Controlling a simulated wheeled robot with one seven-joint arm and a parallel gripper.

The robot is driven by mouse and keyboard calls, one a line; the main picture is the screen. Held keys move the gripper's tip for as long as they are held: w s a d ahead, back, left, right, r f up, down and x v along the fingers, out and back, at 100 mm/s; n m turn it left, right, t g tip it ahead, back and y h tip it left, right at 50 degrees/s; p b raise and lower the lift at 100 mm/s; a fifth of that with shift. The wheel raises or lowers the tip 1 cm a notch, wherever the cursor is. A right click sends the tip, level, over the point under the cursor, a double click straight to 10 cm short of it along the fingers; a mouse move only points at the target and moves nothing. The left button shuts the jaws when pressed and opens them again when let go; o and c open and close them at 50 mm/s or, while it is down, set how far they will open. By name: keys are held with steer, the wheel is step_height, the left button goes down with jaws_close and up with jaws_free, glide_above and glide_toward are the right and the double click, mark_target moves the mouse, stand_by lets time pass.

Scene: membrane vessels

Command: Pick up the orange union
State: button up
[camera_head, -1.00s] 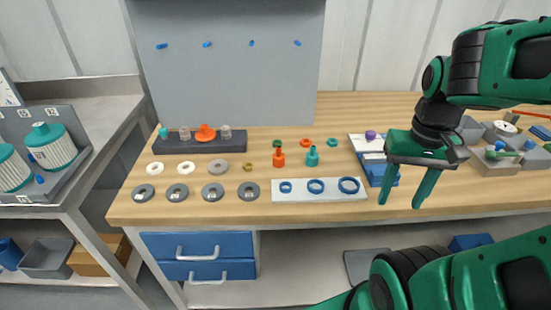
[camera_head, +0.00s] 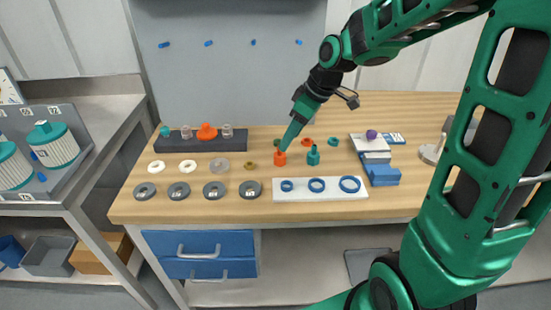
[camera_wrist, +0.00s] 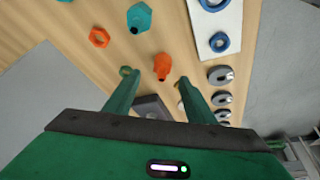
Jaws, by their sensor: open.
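The orange union (camera_head: 279,159) stands upright on the wooden bench, left of a teal fitting (camera_head: 313,156). My gripper (camera_head: 285,146) points down at a slant, with its fingertips just above and behind the union in the head view. In the wrist view the orange union (camera_wrist: 162,67) shows just beyond the gap between the two spread fingertips (camera_wrist: 156,77). My gripper is open and nothing is between its fingers. Whether a finger touches the union cannot be told.
An orange nut (camera_head: 307,142) and a dark green nut lie close by. A white board with blue rings (camera_head: 361,196) lies in front. Grey rings (camera_head: 179,191) lie to the left. A dark rack (camera_head: 173,146) holds an orange part at the back left. Blue blocks (camera_head: 383,177) stand right.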

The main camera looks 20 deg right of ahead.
mark_target(282, 154)
steer(key=shift+x, duration=3.85)
steer(key=shift+s, duration=0.15)
steer(key=shift+c, duration=0.6)
steer(key=c, duration=1.1)
steer(key=shift+o, duration=0.2)
